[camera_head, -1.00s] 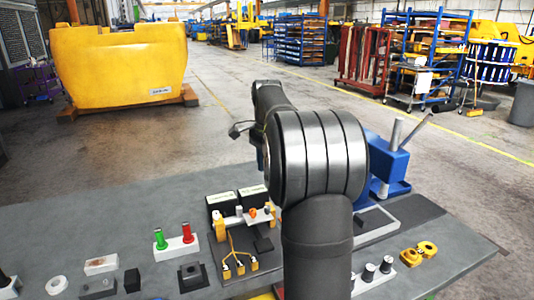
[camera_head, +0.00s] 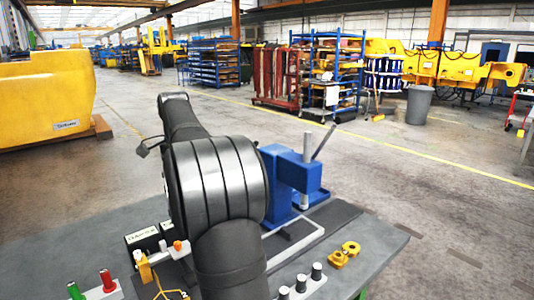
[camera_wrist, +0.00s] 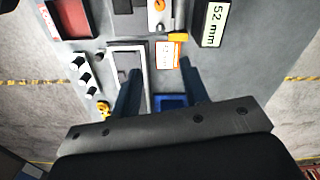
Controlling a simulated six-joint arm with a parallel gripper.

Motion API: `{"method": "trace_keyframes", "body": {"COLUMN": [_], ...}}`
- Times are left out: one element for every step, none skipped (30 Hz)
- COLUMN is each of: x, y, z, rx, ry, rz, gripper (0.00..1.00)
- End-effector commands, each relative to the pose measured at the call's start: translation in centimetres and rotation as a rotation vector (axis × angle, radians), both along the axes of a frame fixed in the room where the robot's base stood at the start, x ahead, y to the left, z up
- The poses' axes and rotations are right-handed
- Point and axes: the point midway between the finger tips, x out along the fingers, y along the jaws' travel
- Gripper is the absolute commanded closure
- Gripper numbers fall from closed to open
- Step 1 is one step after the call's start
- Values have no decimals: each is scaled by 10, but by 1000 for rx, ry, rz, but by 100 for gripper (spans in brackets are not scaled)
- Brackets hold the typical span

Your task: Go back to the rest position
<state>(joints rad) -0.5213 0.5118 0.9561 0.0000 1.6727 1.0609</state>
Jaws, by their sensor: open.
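My gripper (camera_wrist: 158,70) shows in the wrist view with its two dark fingers apart. In the head view my own arm fills the middle and hides the gripper and part of the bench (camera_head: 370,262).
A blue press (camera_head: 290,178) with an upright post stands right of my arm. Nearby are yellow parts (camera_head: 343,254) and a white block with dark knobs (camera_head: 300,285). A 52 mm display (camera_wrist: 213,22) lies beyond the fingers.

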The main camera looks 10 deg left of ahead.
Motion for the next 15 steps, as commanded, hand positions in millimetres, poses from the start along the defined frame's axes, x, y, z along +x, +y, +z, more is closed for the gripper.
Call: {"method": "trace_keyframes", "body": {"x": [0, 0, -1, -1, -1, -1, -1, -1, 0, -1, -1, 0, -1, 0, -1], "y": [0, 0, 0, 0, 0, 0, 0, 0, 0, 0, 0, 0, 0, 0, 0], "z": [-6, -10, -16, -22, -27, -35, -41, -47, -55, -61, -67, -76, -82, -88, -96], "rx": [-1, -1, -2, -2, -2, -2, -2, -2, -2, -2, -2, -2, -3, -2, -3], "ry": [2, 2, 3, 3, 3, 4, 4, 4, 4, 4, 4, 4, 4, 4, 5], "rz": [0, 0, 0, 0, 0, 0, 0, 0, 0, 0, 0, 0, 0, 0, 0], "gripper": [59, 59, 59, 59, 59, 59, 59, 59, 59, 59, 59, 59, 59, 59, 59]}}
